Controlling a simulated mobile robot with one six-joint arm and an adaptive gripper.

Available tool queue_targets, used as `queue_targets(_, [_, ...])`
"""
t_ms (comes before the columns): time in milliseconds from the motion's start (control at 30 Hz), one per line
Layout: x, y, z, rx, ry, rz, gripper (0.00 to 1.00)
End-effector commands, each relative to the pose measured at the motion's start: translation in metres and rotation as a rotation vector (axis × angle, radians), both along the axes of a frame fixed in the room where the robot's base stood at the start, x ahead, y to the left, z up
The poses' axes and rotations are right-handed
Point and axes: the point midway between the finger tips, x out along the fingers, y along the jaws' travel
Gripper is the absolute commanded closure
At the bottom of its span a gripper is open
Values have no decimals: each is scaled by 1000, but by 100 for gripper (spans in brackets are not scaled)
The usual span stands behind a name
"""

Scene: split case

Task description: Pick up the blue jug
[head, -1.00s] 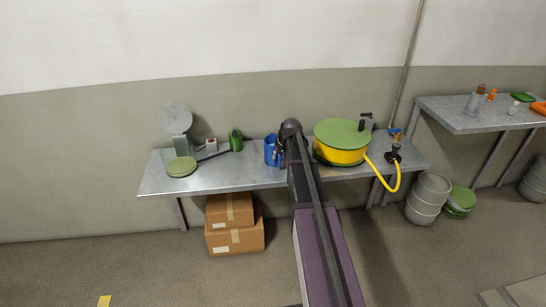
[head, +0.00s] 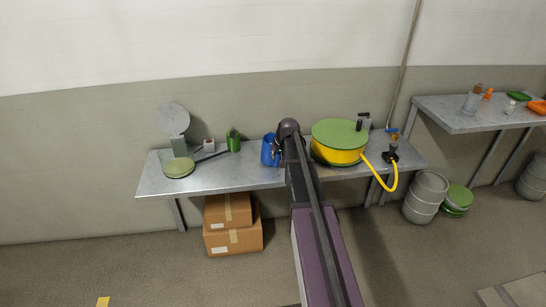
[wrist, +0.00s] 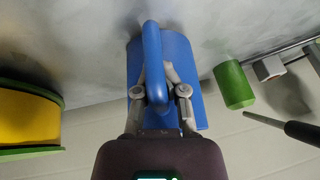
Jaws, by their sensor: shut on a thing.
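The blue jug (head: 267,151) is on the metal table in the head view, just left of my arm's end, and looks slightly tilted. My arm hides part of it. In the wrist view the blue jug (wrist: 182,58) fills the middle, with its handle toward the camera. My gripper (wrist: 162,88) has its two fingers on either side of the jug's handle, shut on it. In the head view my gripper is mostly hidden behind my arm's end. I cannot tell whether the jug's base touches the table.
A yellow drum with green lid (head: 340,138) and yellow hose stands close on the right. A scale with a round plate (head: 178,166) is at the left end. Cardboard boxes (head: 232,240) sit below.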

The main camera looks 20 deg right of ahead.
Motion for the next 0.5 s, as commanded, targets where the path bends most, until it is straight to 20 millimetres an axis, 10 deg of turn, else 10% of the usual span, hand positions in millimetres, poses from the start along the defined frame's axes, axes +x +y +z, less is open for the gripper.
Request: queue_targets(500, [0, 0, 21, -1, -2, 1, 100])
